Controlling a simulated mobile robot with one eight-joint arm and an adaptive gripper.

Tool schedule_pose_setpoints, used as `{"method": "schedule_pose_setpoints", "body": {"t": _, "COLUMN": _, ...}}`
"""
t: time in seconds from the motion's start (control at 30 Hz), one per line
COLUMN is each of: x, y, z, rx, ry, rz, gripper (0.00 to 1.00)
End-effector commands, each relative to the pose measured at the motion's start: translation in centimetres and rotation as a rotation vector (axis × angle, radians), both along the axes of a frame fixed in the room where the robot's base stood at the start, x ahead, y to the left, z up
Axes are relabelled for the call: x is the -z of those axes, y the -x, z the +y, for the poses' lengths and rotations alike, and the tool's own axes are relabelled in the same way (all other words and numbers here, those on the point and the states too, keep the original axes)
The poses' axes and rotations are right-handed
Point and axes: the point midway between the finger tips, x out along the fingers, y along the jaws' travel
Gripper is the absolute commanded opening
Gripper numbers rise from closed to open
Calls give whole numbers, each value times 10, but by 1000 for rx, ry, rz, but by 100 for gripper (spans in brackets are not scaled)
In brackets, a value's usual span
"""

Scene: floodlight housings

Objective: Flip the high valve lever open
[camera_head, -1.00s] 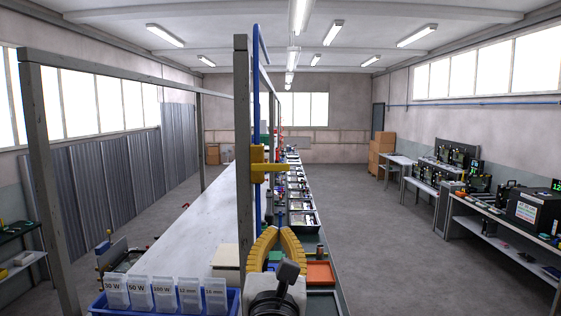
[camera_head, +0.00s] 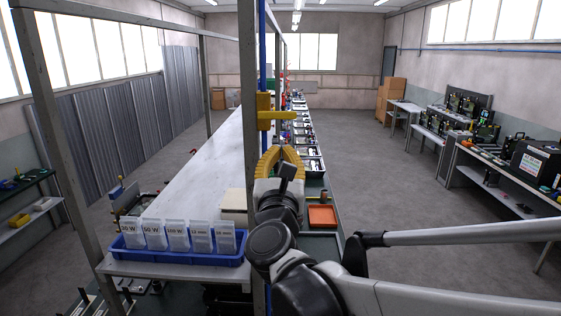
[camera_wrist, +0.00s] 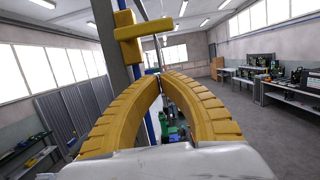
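The high valve is a yellow body (camera_head: 263,103) on a blue vertical pipe (camera_head: 262,50) beside a grey post. Its yellow lever (camera_head: 283,115) sticks out level to the right. In the wrist view the valve body (camera_wrist: 125,32) is at the upper left, with the lever (camera_wrist: 148,28) pointing right. My gripper (camera_head: 280,149) is below the lever, apart from it. Its two curved yellow fingers meet at the tips in the wrist view (camera_wrist: 160,77), with nothing visible held between them.
The grey post (camera_head: 247,75) stands close to the left of the valve. A white bench (camera_head: 205,175) runs into the distance, with a blue tray (camera_head: 180,258) of labelled packs at its near end. An orange tray (camera_head: 322,216) lies right of my gripper. Open floor (camera_head: 390,190) is on the right.

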Motion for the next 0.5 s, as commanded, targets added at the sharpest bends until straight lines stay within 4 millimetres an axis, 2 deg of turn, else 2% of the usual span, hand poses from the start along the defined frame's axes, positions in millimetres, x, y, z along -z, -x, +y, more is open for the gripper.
{"method": "schedule_pose_setpoints", "body": {"t": 0.03, "x": -5, "y": -11, "z": -1, "rx": 2, "ry": 0, "rz": 0, "gripper": 0}}
{"method": "schedule_pose_setpoints", "body": {"t": 0.1, "x": -12, "y": -18, "z": -1, "rx": 1, "ry": -1, "rz": 1, "gripper": 0}}
{"method": "schedule_pose_setpoints", "body": {"t": 0.3, "x": -38, "y": -16, "z": 0, "rx": -1, "ry": -1, "rz": 1, "gripper": 0}}
{"method": "schedule_pose_setpoints", "body": {"t": 0.5, "x": -44, "y": -16, "z": 0, "rx": -1, "ry": -1, "rz": 1, "gripper": 0}}
